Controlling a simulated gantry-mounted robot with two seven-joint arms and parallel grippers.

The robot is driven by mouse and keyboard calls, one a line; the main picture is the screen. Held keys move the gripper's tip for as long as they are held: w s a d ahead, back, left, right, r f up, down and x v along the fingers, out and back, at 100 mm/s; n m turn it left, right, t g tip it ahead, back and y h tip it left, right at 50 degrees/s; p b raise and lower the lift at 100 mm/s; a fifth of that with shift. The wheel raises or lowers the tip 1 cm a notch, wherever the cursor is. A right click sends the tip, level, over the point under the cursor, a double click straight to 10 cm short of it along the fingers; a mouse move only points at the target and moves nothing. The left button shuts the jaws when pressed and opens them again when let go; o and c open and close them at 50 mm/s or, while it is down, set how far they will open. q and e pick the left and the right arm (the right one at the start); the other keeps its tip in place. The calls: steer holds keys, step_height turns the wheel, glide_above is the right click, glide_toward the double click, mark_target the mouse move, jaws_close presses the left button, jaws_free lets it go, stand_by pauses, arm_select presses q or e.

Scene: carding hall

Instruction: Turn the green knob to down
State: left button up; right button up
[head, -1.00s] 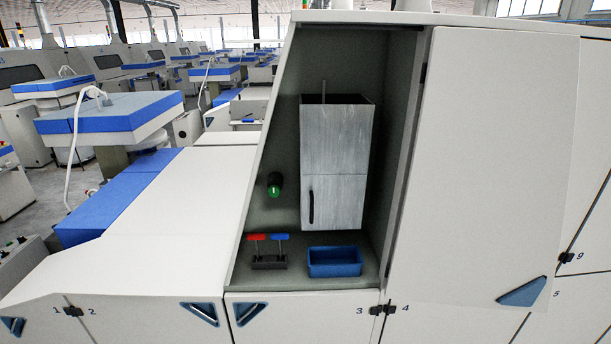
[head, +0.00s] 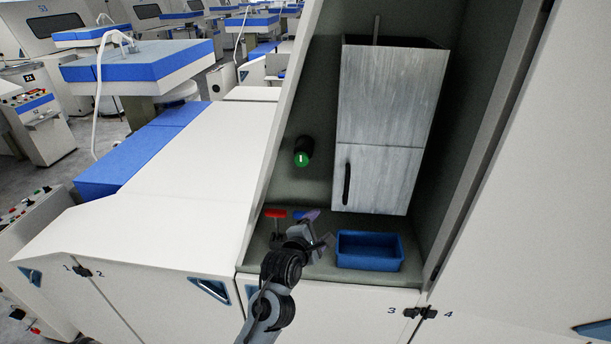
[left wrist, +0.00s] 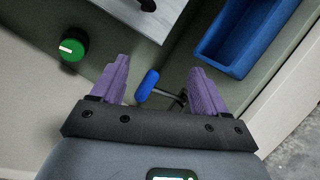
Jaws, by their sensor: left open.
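The green knob (head: 303,158) sits on the back wall of the recess, left of the grey box. Its white mark looks upright in the head view. In the left wrist view the knob (left wrist: 72,50) is at upper left, outside the fingers, with the white mark toward its left side. My left gripper (head: 316,230) is open, below the knob and apart from it, over the tool holder. In the left wrist view a blue tool handle (left wrist: 147,86) shows between the purple fingertips; the fingers are not closed on it. My right gripper is not in view.
A red T-handle (head: 275,213) stands left of my left gripper. A blue bin (head: 370,264) is right of it on the recess floor. The grey box (head: 380,110) with a black-handled door fills the recess's right side. The wall around the knob is clear.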

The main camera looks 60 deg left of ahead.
mark_target(301, 159)
arm_select(q)
steer(key=w+a+r+n+g+y+b, duration=0.15)
steer(key=a+r+n+y+b, duration=0.55)
steer(key=a+n, duration=0.7)
steer(key=w+a+p, duration=0.1)
steer(key=w+a, duration=0.1)
steer(key=w+a+r+n+p, duration=0.1)
steer(key=w, duration=0.1)
steer(key=w+a+n+p, duration=0.1)
steer(key=w+a, duration=0.1)
steer(key=shift+w+a+r+t+h+p, duration=0.1)
steer(key=shift+a+r+t+h+p, duration=0.15)
steer(key=shift+a+h+p, duration=0.15)
steer(key=shift+w+a+f, duration=0.1)
steer(key=shift+w+a, duration=0.3)
steer(key=shift+a, duration=0.05)
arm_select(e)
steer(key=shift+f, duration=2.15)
arm_select(q)
steer(key=c, duration=1)
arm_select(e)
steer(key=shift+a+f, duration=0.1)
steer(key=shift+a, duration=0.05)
